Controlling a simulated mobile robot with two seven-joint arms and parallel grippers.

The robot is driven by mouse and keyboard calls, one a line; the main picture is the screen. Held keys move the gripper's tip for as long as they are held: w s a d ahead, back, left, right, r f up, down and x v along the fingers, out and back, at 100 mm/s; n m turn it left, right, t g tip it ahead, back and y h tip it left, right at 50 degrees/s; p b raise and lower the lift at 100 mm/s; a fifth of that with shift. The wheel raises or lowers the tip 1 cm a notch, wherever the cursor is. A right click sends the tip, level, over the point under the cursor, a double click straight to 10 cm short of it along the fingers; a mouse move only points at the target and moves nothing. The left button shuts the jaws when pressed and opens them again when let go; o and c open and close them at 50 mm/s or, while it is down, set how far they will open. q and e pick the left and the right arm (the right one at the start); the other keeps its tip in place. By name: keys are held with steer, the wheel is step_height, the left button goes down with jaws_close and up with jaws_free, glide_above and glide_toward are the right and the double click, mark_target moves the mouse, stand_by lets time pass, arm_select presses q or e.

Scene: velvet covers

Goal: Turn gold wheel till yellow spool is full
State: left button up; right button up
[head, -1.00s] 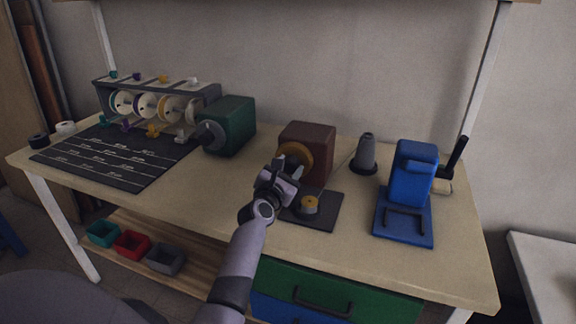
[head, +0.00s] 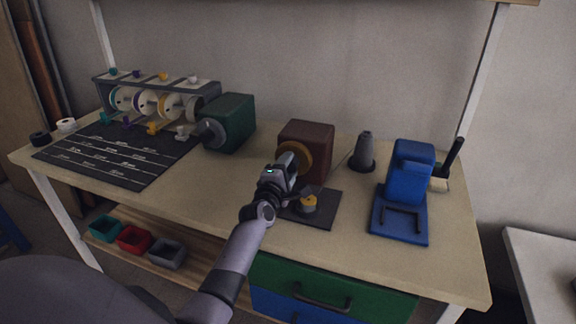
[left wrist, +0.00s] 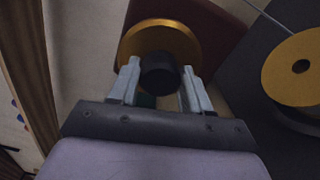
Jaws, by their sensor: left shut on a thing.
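The gold wheel (head: 307,162) is on the front of a brown box (head: 318,138). In the left wrist view the wheel (left wrist: 187,42) has a dark round knob (left wrist: 158,74) standing out toward me. My left gripper (head: 286,166) is at the wheel's near side and partly covers it. In the left wrist view its two fingers (left wrist: 160,80) are on either side of the knob, shut on it. The yellow spool (head: 309,203) stands on a dark plate right of the gripper. Its gold top (left wrist: 288,82) shows in the left wrist view; how much is wound cannot be told. My right gripper is not in view.
A grey cone (head: 364,155) and a blue device (head: 408,180) with a black lever stand to the right. A green box (head: 230,125), a rack of spools (head: 145,88) and a dark marked mat (head: 105,175) are left. The front middle tabletop is clear.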

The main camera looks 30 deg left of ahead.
arm_select(q)
steer(key=m+p, duration=0.1)
steer(key=m, duration=0.6)
steer(key=shift+r+p, duration=0.15)
steer(key=shift+p, duration=0.25)
steer(key=m+p, duration=0.1)
steer(key=m, duration=0.5)
steer(key=shift+m, duration=0.3)
steer(key=o, duration=1)
steer(key=shift+w, duration=0.1)
steer(key=shift+o, duration=0.2)
steer(key=shift+f, duration=0.2)
steer(key=shift+s+d, duration=0.15)
steer(key=shift+s, duration=0.5)
steer(key=shift+p+v, duration=0.4)
steer(key=shift+v, duration=2.55)
